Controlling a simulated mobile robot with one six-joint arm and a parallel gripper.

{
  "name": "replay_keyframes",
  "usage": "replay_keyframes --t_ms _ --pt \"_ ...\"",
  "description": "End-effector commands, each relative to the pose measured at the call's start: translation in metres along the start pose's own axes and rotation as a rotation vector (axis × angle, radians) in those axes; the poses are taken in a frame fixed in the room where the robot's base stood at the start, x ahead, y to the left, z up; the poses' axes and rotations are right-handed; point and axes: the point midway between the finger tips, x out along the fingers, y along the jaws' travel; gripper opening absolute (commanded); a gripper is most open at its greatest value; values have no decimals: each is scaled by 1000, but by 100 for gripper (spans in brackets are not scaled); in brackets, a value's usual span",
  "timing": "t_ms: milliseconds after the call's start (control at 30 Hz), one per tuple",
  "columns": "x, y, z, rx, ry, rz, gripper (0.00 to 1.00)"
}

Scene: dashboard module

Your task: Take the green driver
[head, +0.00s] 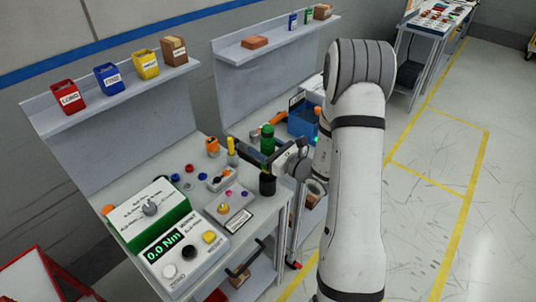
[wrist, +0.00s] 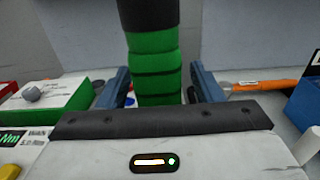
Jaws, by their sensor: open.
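The green driver (head: 267,145) stands upright near the right front part of the workbench, with a dark cylinder (head: 267,185) below it. In the wrist view the green ribbed grip (wrist: 155,65) rises in the middle, with a black section above it. My gripper (head: 264,160) is at the driver, level and pointing left and away. In the wrist view my gripper (wrist: 158,88) is open, with one blue finger on each side of the grip and gaps showing beside it. The driver's lower end is hidden behind my gripper body in the wrist view.
An orange-handled tool (head: 212,146) and a yellow one (head: 231,150) stand to the left. A torque display box (head: 182,254) and a green-sided box (head: 150,215) are at the front left. A blue bin (head: 302,123) is behind, to the right. Shelf bins (head: 108,78) are above.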

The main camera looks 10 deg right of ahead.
Motion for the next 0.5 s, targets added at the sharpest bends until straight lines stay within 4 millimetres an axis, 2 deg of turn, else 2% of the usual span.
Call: replay_keyframes --t_ms 267,500 --pt "4 0 -1 0 0 0 60" --pt "4 0 -1 0 0 0 41"
